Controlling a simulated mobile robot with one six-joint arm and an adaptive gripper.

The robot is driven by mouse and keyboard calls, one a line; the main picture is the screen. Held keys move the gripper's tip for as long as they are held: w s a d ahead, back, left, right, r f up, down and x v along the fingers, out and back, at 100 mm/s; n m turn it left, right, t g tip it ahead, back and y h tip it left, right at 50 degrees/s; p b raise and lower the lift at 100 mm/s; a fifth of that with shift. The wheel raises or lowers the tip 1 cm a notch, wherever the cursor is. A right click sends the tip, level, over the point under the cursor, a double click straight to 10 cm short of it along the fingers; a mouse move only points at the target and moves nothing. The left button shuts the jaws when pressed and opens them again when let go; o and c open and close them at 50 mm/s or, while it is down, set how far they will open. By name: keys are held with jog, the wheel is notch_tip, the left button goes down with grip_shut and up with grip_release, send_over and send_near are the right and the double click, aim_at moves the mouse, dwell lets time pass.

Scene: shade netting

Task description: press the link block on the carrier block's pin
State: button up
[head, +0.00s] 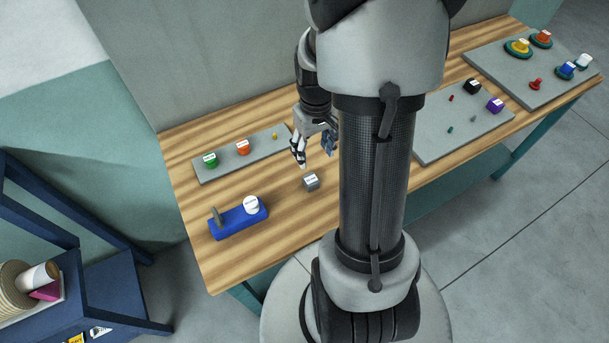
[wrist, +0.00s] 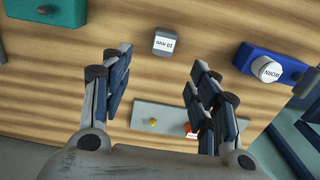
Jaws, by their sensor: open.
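A small grey cube (head: 311,182) with a white label on top, likely the link block, stands alone on the wooden table; it also shows in the wrist view (wrist: 165,43). A blue block (head: 232,222) with an upright grey post and a white labelled knob lies left of it. A teal block (wrist: 70,12) with a small grey stub shows at the wrist view's upper left. I cannot tell which is the carrier block. My gripper (head: 315,152) is open and empty above the table, behind the cube; its spread fingers (wrist: 160,65) show in the wrist view.
A grey tray (head: 215,172) with green, orange and yellow pieces lies behind the blue block. Two grey boards (head: 470,140) (head: 510,70) with small coloured parts lie to the right. My arm hides the table's middle. Wood around the cube is clear.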

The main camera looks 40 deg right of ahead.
jog(key=b, duration=0.2)
send_over(310, 176)
jog(key=f, duration=0.7)
jog(key=shift+s+f, duration=0.3)
jog(key=shift+w+a+f+b, duration=0.15)
jog(key=shift+f+b, duration=0.5)
jog(key=shift+f, duration=0.75)
jog(key=shift+w+d+f+b, duration=0.15)
jog(key=shift+f+b, duration=0.5)
jog(key=shift+f, duration=0.7)
jog(key=shift+a+r, duration=0.1)
grip_shut()
